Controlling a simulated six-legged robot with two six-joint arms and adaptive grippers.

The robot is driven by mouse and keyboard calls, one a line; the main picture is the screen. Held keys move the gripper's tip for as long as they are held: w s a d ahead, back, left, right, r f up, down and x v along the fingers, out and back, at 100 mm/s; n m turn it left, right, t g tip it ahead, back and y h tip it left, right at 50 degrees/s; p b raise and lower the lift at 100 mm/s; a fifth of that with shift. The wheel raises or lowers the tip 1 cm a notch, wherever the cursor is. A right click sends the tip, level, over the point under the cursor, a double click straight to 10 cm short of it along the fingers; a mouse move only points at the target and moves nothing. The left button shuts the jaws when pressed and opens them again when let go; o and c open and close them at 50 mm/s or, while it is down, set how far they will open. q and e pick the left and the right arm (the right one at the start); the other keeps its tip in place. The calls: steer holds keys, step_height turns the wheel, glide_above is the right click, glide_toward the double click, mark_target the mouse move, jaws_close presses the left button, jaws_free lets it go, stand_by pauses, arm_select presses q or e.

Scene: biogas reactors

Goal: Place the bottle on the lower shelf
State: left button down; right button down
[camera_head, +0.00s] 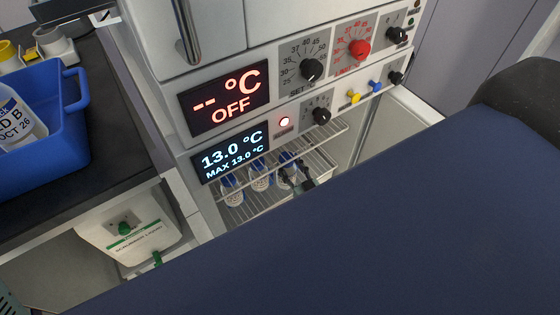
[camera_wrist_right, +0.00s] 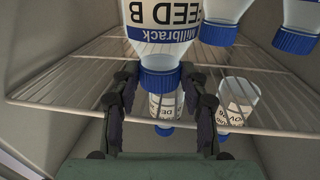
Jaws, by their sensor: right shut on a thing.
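The Feed B bottle (camera_wrist_right: 165,22), white label and blue cap (camera_wrist_right: 160,60), appears upside down in the wrist view. My right gripper (camera_wrist_right: 159,78) is shut on it at the cap and neck, a finger on each side. In the head view this gripper (camera_head: 302,180) is a small dark shape inside the open cabinet. Wire shelves (camera_wrist_right: 65,82) run close around the bottle. Its base is out of frame, so I cannot tell whether it rests on a shelf. My left gripper is not in view.
Other blue-capped bottles (camera_head: 232,190) stand in the cabinet; two show close beside mine (camera_wrist_right: 295,40), others beyond the wires (camera_wrist_right: 238,98). The control panel (camera_head: 290,92) overhangs the opening. A blue crate (camera_head: 45,160) with a bottle sits on the left counter.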

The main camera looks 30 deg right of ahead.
steer(key=w+b, duration=0.2)
steer(key=w, duration=0.4)
steer(key=shift+d, duration=0.15)
steer(key=f+b, duration=0.3)
steer(key=shift+w+f, duration=0.15)
steer(key=shift+w, duration=0.15)
steer(key=shift+f+b, duration=0.15)
steer(key=shift+b, duration=0.15)
steer(key=c, duration=0.7)
jaws_free()
